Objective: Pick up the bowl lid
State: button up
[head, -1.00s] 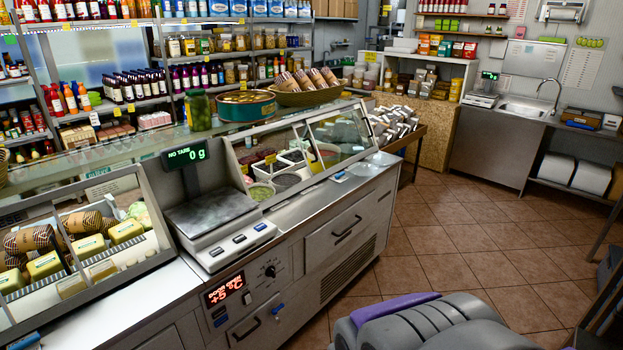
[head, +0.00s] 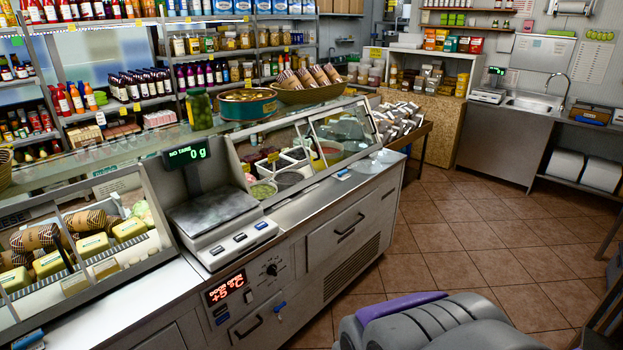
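I cannot pick out the bowl lid for certain. A faint, clear, round shape (head: 367,166) lies on the steel counter ledge at the right end of the display case, and I cannot tell whether it is a lid. Inside the glass case are several open tubs, among them a green-filled one (head: 263,190) and a dark grey-filled one (head: 288,178). My gripper is not in view.
A scale (head: 207,212) stands on the counter (head: 130,305), left of the glass case (head: 340,130). A large jar (head: 199,109), a round tin (head: 246,104) and a basket (head: 305,96) stand on top. Tiled floor (head: 460,230) is open at right.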

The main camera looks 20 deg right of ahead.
aim_at(362, 166)
jog(key=i+l, duration=0.55)
jog(key=i+l+z, duration=0.1)
jog(key=i+l, duration=0.4)
jog(key=i, duration=0.15)
jog(key=i+l, duration=0.95)
jog(key=i, duration=0.25)
jog(key=i+l+z, duration=0.1)
jog(key=i+l, duration=0.4)
jog(key=i, duration=0.1)
